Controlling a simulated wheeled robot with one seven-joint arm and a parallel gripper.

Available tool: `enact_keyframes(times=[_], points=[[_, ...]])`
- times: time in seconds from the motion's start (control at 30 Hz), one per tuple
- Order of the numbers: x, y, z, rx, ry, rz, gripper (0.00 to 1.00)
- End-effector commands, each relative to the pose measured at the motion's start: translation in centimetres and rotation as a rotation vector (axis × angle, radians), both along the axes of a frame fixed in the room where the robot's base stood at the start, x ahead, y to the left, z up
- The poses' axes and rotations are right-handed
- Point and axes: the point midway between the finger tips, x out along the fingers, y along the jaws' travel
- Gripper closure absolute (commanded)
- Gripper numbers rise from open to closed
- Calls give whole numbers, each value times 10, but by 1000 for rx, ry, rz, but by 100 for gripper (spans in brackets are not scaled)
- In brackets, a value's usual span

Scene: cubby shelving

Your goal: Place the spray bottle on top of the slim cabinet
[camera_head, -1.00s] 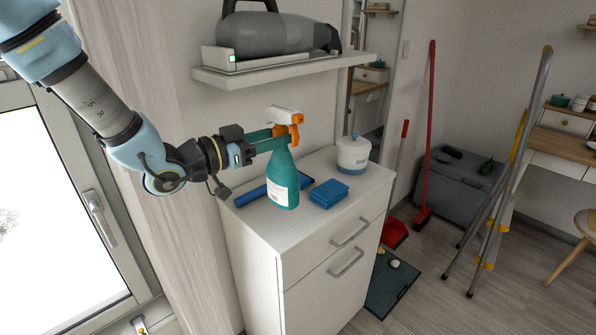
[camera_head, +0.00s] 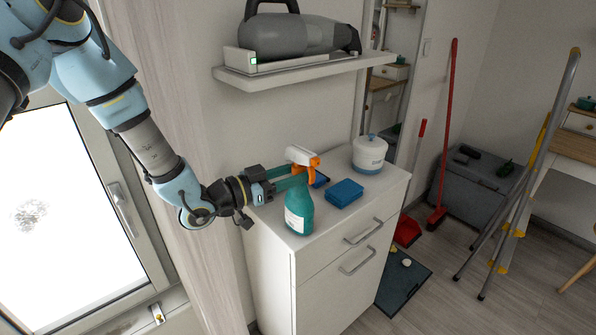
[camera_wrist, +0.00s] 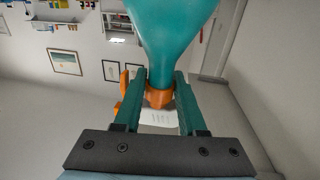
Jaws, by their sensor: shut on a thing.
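The teal spray bottle (camera_head: 299,211) has a white and orange trigger head and a white label. It is at the front left of the slim white cabinet's top (camera_head: 343,223), slightly tilted in the head view. I cannot tell whether its base touches the top. My gripper (camera_head: 291,181) reaches in from the left and is shut on the bottle's neck, just below the trigger head. In the wrist view the bottle (camera_wrist: 172,35) fills the upper middle, its orange collar between the two teal fingers (camera_wrist: 158,98).
A blue sponge-like block (camera_head: 344,193) and a white lidded canister (camera_head: 369,154) stand on the cabinet top. A blue item behind the bottle is partly hidden. A wall shelf (camera_head: 300,69) with a grey handheld vacuum (camera_head: 299,36) hangs above. A window is at left.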

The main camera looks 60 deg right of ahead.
Motion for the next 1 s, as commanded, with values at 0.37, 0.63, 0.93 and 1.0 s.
enact_keyframes(times=[0.37, 0.63, 0.93, 1.0], points=[[0, 0, -2, 0, 1, 0, 37], [0, 0, -2, 0, 1, 0, 30], [8, 13, -2, 0, 0, 3, 30], [14, 25, -3, 0, 0, 3, 30]])
